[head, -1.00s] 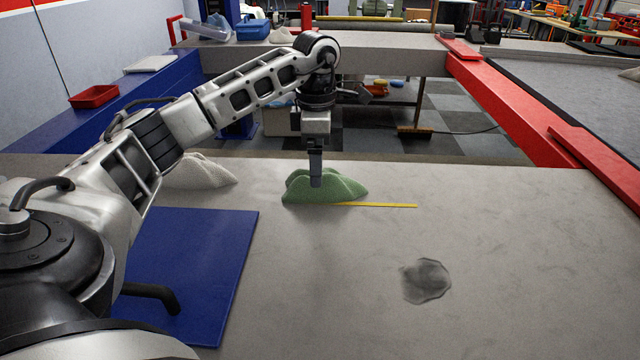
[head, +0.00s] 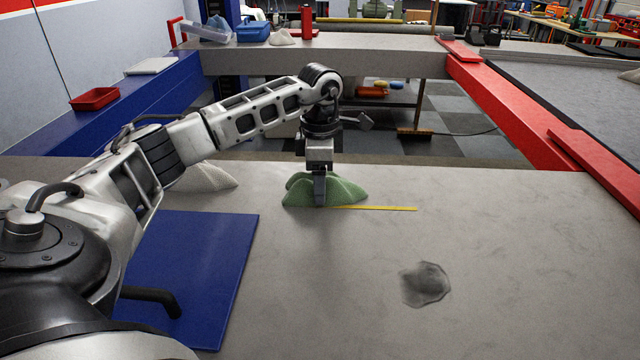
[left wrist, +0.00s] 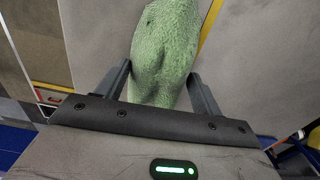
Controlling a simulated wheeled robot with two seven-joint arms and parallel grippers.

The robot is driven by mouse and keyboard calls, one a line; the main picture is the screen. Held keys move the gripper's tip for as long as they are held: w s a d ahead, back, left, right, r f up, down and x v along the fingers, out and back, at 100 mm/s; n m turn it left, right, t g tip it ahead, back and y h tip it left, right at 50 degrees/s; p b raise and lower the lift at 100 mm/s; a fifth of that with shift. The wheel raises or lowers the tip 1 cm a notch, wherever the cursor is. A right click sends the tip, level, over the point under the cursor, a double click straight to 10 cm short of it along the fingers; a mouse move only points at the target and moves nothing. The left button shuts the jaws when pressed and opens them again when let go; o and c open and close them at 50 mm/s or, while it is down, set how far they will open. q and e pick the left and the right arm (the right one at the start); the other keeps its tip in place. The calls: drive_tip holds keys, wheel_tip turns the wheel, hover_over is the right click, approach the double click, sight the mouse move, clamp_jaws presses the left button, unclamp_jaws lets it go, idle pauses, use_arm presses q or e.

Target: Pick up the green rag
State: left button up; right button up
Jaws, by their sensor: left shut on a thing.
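The green rag (head: 345,192) lies bunched on the grey table top (head: 480,260), with a raised, folded shape. My left gripper (head: 319,203) points down over its middle, with the fingers low at the rag, near the table. In the left wrist view the rag (left wrist: 165,50) runs between the two fingers of my left gripper (left wrist: 160,82), which is shut on it. The rag still rests on the table. My right gripper is in neither view.
A yellow strip (head: 385,208) lies just right of the rag. A whitish cloth (head: 205,177) lies to the left, behind my arm. A blue mat (head: 210,270) is at front left. A crumpled dark, see-through thing (head: 426,284) lies at front right. The table's right side is mostly clear.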

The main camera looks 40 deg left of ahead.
use_arm(q)
drive_tip(key=shift+r, duration=0.1)
drive_tip(key=shift+r, duration=0.6)
drive_tip(key=s+d+r, duration=1)
drive_tip(key=r, duration=0.1)
drive_tip(key=shift+r, duration=0.35)
drive_tip(key=shift+w, duration=0.1)
